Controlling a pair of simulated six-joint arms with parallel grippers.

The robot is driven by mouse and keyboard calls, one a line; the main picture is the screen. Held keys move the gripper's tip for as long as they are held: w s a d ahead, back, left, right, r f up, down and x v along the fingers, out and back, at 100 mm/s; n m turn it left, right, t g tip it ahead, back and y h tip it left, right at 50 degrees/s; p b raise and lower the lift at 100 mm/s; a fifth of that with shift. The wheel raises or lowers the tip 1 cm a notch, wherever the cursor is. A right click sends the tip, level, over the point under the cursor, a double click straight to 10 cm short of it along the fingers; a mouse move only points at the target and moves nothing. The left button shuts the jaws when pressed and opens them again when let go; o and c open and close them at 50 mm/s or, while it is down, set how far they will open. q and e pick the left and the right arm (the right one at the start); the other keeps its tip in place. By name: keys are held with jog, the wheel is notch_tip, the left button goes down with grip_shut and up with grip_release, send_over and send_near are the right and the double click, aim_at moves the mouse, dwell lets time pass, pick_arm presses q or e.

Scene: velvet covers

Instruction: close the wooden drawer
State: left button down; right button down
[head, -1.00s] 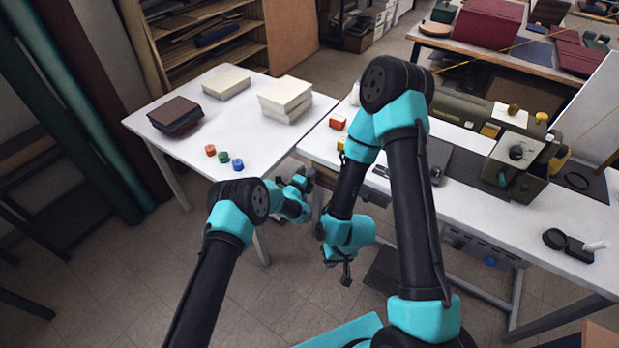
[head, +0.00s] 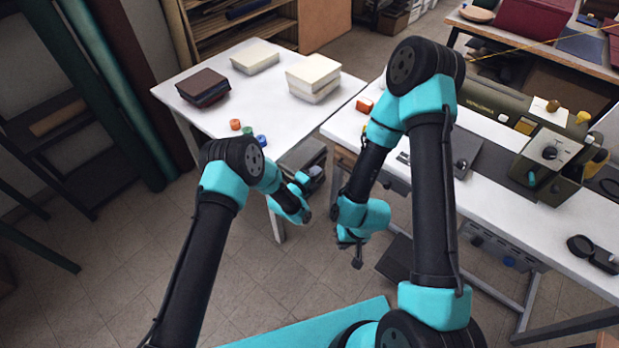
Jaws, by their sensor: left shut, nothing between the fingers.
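The wooden drawer (head: 303,154) shows as a grey-brown box shape sticking out at the left end of the sewing table, in the gap between the two white tables. Its lower part is hidden behind my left wrist. My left gripper (head: 314,174) is shut and empty, right in front of the drawer in the picture; I cannot tell whether it touches it. My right gripper (head: 357,258) hangs low over the floor, right of and below the drawer, pointing down. Its fingers are too small and dark to read.
The sewing table (head: 476,200) carries an olive sewing machine (head: 545,150). The left white table (head: 225,118) holds dark books (head: 203,88), cream stacks (head: 313,76) and small coloured spools (head: 249,131).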

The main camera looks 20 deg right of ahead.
pick_arm(q)
jog(key=v, duration=0.3)
jog(key=shift+s+a, duration=0.1)
jog(key=shift+a, duration=0.1)
dwell(0.3)
jog(key=s+a+f+n+g+y, duration=0.1)
jog(key=s+a+n+y, duration=0.15)
jog(key=a+n, duration=0.4)
jog(key=s+a+f+n+g+y, duration=0.1)
jog(key=a+f+n+y, duration=0.2)
jog(key=a, duration=0.7)
jog(key=s+a+n+y, duration=0.2)
jog(key=a+n+y, duration=0.1)
jog(key=a+n, duration=0.4)
jog(key=s+a+r+n+g+y, duration=0.2)
jog(key=s+a+n+g, duration=0.5)
jog(key=s+a+n, duration=0.7)
jog(key=s+a+r, duration=0.1)
jog(key=s+a, duration=0.3)
jog(key=s, duration=0.3)
jog(key=shift+s+a+r, duration=0.15)
jog(key=shift+s+a, duration=0.2)
jog(key=shift+n+y, duration=0.25)
jog(key=shift+y, duration=0.1)
